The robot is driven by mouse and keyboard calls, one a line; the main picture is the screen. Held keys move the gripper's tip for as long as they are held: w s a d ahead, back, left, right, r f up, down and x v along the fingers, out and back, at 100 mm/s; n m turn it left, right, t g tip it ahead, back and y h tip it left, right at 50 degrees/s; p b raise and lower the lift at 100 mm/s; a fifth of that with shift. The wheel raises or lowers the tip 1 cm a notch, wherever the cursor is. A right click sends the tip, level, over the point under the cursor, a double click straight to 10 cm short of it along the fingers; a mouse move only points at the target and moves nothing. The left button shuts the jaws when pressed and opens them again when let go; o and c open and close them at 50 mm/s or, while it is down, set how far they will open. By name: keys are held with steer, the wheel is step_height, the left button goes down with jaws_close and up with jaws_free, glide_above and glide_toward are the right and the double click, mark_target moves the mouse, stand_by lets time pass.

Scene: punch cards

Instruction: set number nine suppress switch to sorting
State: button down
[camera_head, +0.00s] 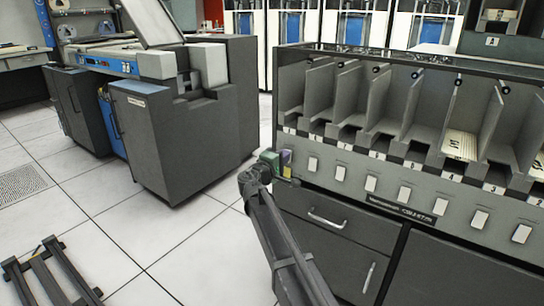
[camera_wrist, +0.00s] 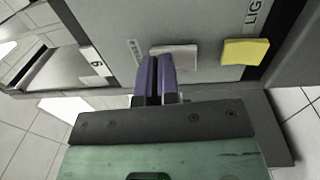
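A white switch (camera_wrist: 174,50) sits on the grey panel in the wrist view, close to a pocket label reading 9 (camera_wrist: 97,66). Small lettering beside the switch is too small to read. My gripper (camera_wrist: 157,60) has two purple fingers lying side by side with nothing visible between them. Their tips overlap the near left edge of the white switch; I cannot tell whether they touch it. In the head view my gripper (camera_head: 286,158) is at the left end of the card sorter's front (camera_head: 400,190), where it hides the switch there.
A yellow switch or lamp (camera_wrist: 246,52) is right of the white one, by a label starting LIG (camera_wrist: 254,12). Several white switches run rightward along the sorter, below pockets, some with cards (camera_head: 461,144). A drawer (camera_head: 335,225) lies below. A grey machine (camera_head: 170,140) stands left, across open floor.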

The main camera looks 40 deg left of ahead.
steer(key=shift+w, duration=0.1)
steer(key=s+r+p, duration=0.1)
steer(key=s, duration=1.3)
steer(key=shift+d+r+p, duration=0.3)
steer(key=shift+p, duration=0.1)
